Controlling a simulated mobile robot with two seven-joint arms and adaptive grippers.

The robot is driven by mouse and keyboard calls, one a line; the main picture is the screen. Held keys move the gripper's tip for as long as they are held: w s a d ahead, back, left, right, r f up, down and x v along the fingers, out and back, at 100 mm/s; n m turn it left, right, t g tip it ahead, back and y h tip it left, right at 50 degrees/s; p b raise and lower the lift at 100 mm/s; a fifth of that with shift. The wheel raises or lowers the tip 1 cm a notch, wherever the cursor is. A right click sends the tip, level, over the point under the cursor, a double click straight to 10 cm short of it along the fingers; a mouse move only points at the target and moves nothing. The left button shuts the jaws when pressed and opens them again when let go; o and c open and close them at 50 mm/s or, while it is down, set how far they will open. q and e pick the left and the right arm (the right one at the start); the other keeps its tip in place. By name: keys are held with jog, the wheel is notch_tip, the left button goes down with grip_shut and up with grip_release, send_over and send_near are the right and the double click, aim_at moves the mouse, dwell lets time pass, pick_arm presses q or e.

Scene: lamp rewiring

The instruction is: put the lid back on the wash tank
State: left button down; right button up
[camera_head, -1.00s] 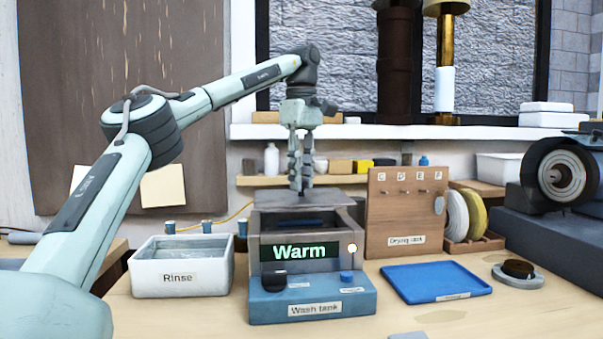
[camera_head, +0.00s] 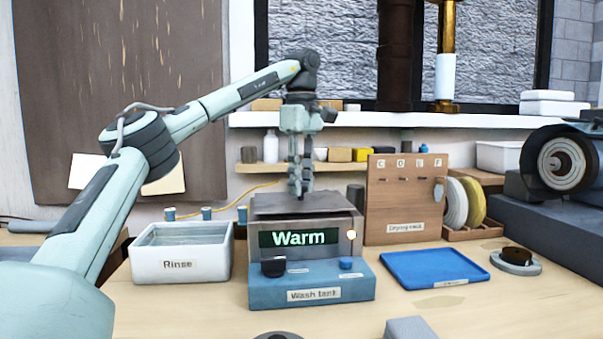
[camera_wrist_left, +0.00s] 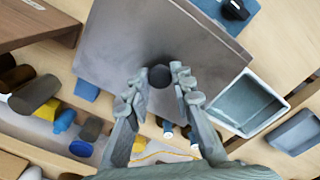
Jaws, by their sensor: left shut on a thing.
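The wash tank (camera_head: 312,290) stands on the bench, with a blue base, a lit "Warm" display and a dark control knob. Its lid (camera_head: 275,204), a flat grey metal plate, lies level across the tank's top, with no clear gap in the head view; whether it fully rests there I cannot tell. My left gripper (camera_head: 300,192) points straight down over the lid. In the left wrist view the fingers (camera_wrist_left: 158,82) are shut on the dark round knob (camera_wrist_left: 160,76) of the lid (camera_wrist_left: 150,35), which hides the tank's opening. My right gripper is not in view.
A white rinse tub (camera_head: 180,264) stands left of the tank. The wooden drying rack (camera_head: 395,205) is close behind on the right, and a blue tray (camera_head: 433,269) lies to the right. A shelf (camera_head: 260,168) with small containers is behind.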

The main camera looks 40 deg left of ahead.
pick_arm(q)
jog(key=shift+f, duration=0.15)
jog(key=shift+f, duration=0.2)
dwell(0.4)
jog(key=c, duration=1.2)
grip_release()
notch_tip(320, 180, up, 12)
jog(key=shift+f, duration=0.1)
